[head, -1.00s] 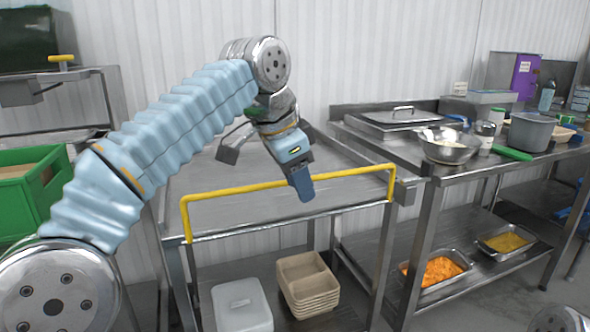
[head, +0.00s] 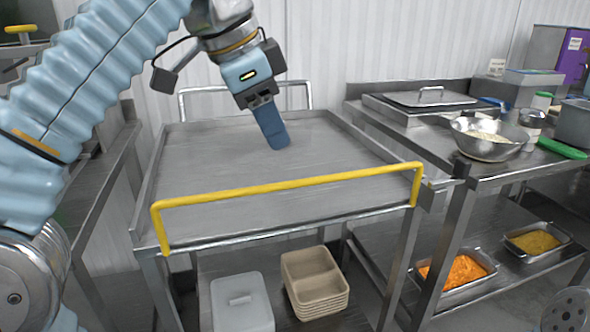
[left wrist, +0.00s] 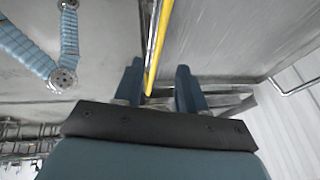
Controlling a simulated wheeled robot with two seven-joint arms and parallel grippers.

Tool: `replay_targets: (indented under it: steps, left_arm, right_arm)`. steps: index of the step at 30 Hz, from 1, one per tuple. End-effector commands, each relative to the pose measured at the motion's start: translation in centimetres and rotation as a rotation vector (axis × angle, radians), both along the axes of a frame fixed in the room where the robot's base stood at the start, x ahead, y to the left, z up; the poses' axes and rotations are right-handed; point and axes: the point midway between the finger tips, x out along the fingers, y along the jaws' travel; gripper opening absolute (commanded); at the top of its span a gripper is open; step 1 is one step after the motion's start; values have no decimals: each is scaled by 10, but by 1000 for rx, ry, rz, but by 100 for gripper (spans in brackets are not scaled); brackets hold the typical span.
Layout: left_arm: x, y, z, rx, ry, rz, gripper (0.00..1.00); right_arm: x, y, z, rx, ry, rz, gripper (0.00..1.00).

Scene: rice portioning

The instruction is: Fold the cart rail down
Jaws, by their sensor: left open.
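The yellow cart rail (head: 290,187) stands up along the near edge of the steel cart top (head: 240,150), its two legs at the ends of that edge. My left gripper (head: 277,143) points down over the cart top, above the rail in the head view and apart from it there. In the left wrist view the gripper (left wrist: 158,82) is open, its two blue fingers spread. The yellow rail (left wrist: 159,40) shows between them in the picture, nearer the left finger. I cannot tell its depth from the fingers. My right gripper is out of view.
A steel counter (head: 440,135) with a bowl (head: 487,148) and a lidded pan stands close at the right. A white container (head: 240,300) and stacked beige trays (head: 314,283) sit on the cart's lower shelf. The cart top is bare.

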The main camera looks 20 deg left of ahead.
Motion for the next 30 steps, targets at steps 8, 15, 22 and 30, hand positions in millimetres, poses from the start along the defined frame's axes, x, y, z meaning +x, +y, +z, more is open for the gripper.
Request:
replay_targets:
  steps: [8,15,22,30]
  left_arm:
    - [24,-14,-66,1,2,0,40]
    - [35,-21,-90,0,1,0,40]
    - [37,-22,-93,0,0,0,40]
    - [37,-22,-93,0,0,0,16]
  right_arm:
    - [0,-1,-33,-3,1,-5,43]
    - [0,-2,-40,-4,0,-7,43]
    - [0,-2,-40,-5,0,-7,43]
    - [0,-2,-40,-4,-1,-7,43]
